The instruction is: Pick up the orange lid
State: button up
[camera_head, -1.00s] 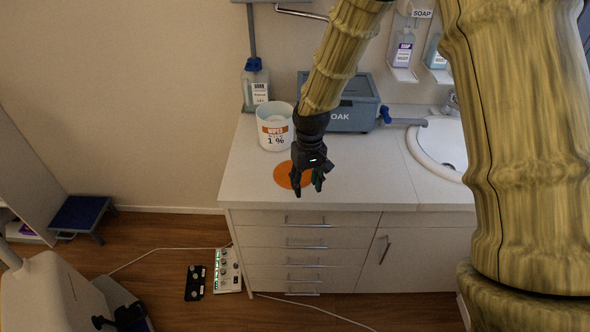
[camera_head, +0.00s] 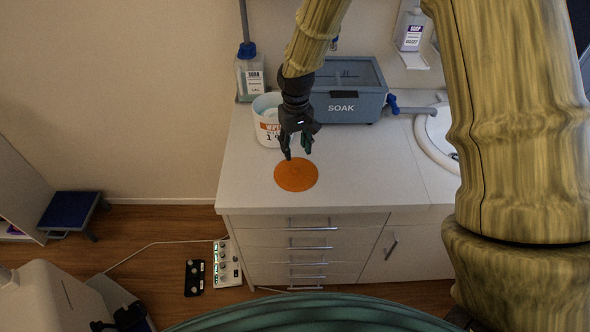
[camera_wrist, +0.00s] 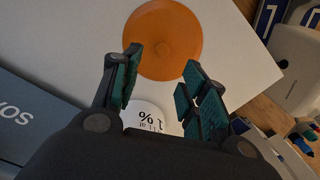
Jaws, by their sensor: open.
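The orange lid (camera_head: 296,175) is a flat round disc lying on the white countertop (camera_head: 350,185), near its front left part. In the wrist view the lid (camera_wrist: 163,40) shows a small raised knob at its centre and lies beyond my fingertips. My gripper (camera_head: 298,156) hangs just behind the lid in the head view, with its fingers pointing down. In the wrist view my gripper (camera_wrist: 160,62) is open, its two teal-padded fingers spread apart with nothing between the tips. The height of the fingertips above the counter is hard to tell.
A white wipes tub (camera_head: 266,122) stands close behind my gripper. A blue-grey SOAK box (camera_head: 345,108) is behind it to the right, and a bottle (camera_head: 249,80) is at the back left. A sink (camera_head: 436,140) lies right. Counter right of the lid is clear.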

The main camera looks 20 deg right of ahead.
aim_at(296, 167)
jog(key=shift+w+f, duration=0.2)
jog(key=shift+f, duration=0.95)
jog(key=shift+s+f+p, duration=0.1)
jog(key=shift+s+p, duration=0.1)
jog(key=shift+p, duration=0.15)
jog(key=shift+s+f, duration=0.15)
jog(key=shift+f, duration=0.15)
jog(key=f+p, duration=0.2)
jog(key=shift+s+a+f, duration=0.1)
jog(key=shift+s+f, duration=0.1)
jog(key=shift+f, duration=1.05)
grip_shut()
